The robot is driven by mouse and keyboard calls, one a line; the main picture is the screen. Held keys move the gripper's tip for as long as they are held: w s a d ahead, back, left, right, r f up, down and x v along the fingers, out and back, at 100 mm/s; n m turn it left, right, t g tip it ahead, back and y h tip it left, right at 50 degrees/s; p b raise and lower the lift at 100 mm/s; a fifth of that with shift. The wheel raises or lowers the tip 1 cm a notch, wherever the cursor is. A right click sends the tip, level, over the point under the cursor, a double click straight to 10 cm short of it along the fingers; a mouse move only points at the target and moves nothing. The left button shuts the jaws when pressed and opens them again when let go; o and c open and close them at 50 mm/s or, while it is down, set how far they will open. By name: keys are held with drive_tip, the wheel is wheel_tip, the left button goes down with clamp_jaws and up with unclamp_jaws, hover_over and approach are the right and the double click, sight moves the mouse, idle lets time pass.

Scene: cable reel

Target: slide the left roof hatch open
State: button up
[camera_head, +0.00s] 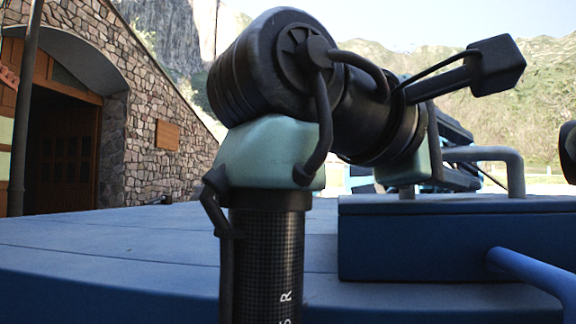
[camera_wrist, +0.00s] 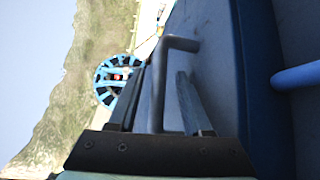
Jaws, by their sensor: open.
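A raised blue slab, which looks like the roof hatch (camera_head: 440,240), is at the right of the head view. It also shows in the wrist view (camera_wrist: 215,65). A grey bent-bar handle (camera_head: 515,172) stands on its top, and the handle shows in the wrist view (camera_wrist: 158,75) too. My gripper (camera_head: 462,165) is at the handle, partly hidden by my arm. In the wrist view my gripper (camera_wrist: 160,72) is open, with its fingers apart on either side of the handle bar. I cannot tell whether a finger touches the bar.
A flat blue roof deck (camera_head: 110,255) extends left of the hatch and is clear. A blue tube (camera_head: 530,275) sticks out in front of the hatch. A stone building (camera_head: 150,110) stands at the left. A blue spoked wheel (camera_wrist: 118,78) is in the distance.

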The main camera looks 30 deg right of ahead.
drive_tip(key=shift+w+d+f, duration=0.15)
drive_tip(key=shift+d, duration=1.05)
drive_tip(key=shift+a, duration=0.15)
drive_tip(key=c, duration=0.4)
clamp_jaws()
